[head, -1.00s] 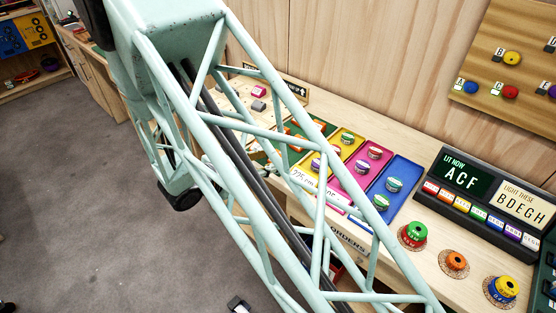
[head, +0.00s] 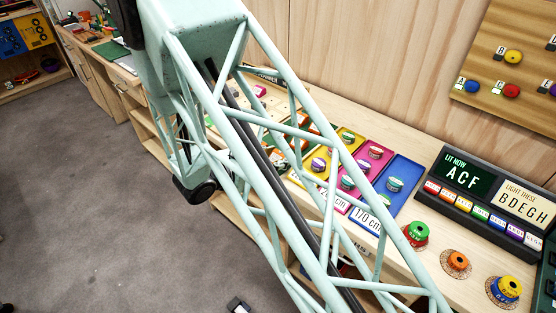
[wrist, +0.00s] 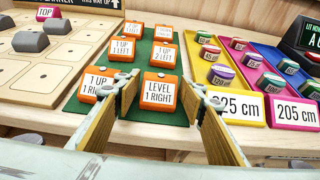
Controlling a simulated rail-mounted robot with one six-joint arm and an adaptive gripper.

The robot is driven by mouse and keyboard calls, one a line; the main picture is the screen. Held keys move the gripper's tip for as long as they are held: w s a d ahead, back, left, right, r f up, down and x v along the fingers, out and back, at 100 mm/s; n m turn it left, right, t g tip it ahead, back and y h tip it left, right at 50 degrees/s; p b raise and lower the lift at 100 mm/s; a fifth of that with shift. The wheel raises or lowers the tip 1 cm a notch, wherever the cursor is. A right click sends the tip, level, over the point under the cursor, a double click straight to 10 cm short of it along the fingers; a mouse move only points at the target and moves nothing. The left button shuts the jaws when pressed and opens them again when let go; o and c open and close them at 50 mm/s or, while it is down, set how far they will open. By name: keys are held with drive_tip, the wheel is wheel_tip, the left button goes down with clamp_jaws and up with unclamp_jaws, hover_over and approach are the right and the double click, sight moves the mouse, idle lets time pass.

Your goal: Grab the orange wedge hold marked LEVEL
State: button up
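The orange wedge hold marked LEVEL 1 RIGHT (wrist: 159,96) sits on the green mat (wrist: 127,119), at its near right corner in the wrist view. My gripper (wrist: 167,88) is open, with one finger on the left and one on the right of this hold in the picture. The hold shows between the fingers, and I cannot tell whether they touch it. Another orange wedge marked 1 UP 1 RIGHT (wrist: 97,83) is just left of the left finger. In the head view my arm hides most of the green mat.
More orange wedges, such as 1 UP 2 LEFT (wrist: 121,48), stand farther back on the mat. A yellow tray (wrist: 237,107) and a pink tray (wrist: 294,113) with round pieces are to the right. A wooden board (wrist: 28,97) with grey blocks is to the left.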

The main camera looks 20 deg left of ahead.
drive_tip(key=shift+w+d+f, duration=0.15)
drive_tip(key=shift+w, duration=0.3)
idle(0.3)
drive_tip(key=c, duration=0.6)
drive_tip(key=shift+c, duration=0.2)
drive_tip(key=shift+r+p, duration=0.45)
drive_tip(key=shift+r, duration=1.25)
drive_tip(key=shift+s+d+r, duration=0.1)
drive_tip(key=shift+s+d, duration=0.05)
drive_tip(key=shift+s, duration=0.05)
drive_tip(key=s+d+r+p, duration=0.1)
drive_tip(key=s+d, duration=0.7)
drive_tip(key=s, duration=0.5)
drive_tip(key=shift+s+r, duration=0.15)
drive_tip(key=shift+r, duration=0.05)
